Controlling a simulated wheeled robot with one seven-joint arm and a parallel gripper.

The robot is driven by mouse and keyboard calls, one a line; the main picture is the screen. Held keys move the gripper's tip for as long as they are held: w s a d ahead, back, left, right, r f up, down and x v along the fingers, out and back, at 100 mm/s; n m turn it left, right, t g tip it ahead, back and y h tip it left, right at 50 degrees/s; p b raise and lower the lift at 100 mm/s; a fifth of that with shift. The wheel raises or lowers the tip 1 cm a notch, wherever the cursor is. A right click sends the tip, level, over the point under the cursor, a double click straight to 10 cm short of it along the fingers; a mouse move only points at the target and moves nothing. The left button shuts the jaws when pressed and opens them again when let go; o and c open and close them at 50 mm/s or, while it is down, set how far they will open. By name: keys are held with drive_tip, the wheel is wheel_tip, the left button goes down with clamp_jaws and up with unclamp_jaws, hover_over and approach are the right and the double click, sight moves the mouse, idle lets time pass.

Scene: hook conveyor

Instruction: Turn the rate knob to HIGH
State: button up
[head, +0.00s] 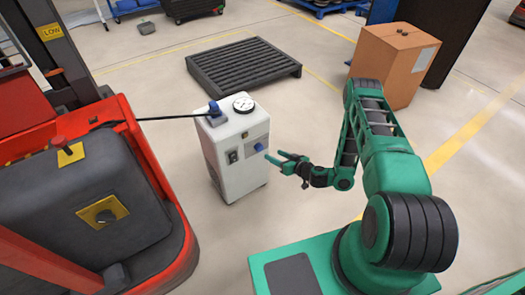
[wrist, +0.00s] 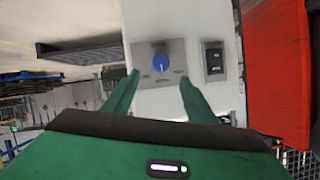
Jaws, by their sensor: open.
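The rate knob (wrist: 161,65) is a round blue dial on a grey plate (wrist: 174,50) in the wrist view. Its white pointer line points down in that picture, and the small markings around it are too blurred to read. In the head view the blue knob (head: 258,147) is on the front of a white box-shaped unit (head: 235,174). My gripper (head: 276,157) is just in front of that face, to the right of the knob. In the wrist view my gripper (wrist: 158,84) is open and empty, its green fingers apart below the knob and not visibly touching it.
A black switch (wrist: 213,60) is beside the knob plate. A blue plug (head: 213,107) with a black cable and a round gauge (head: 243,103) are on top of the unit. A red forklift (head: 150,165) stands close left. A dark pallet (head: 243,65) and cardboard box (head: 392,62) are behind.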

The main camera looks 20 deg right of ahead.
sight(261, 149)
drive_tip(key=x, duration=1)
drive_tip(key=shift+w+a+f, duration=0.15)
drive_tip(key=shift+w+a, duration=0.05)
drive_tip(key=shift+w, duration=0.05)
drive_tip(key=shift+d, duration=0.1)
drive_tip(key=c, duration=1.1)
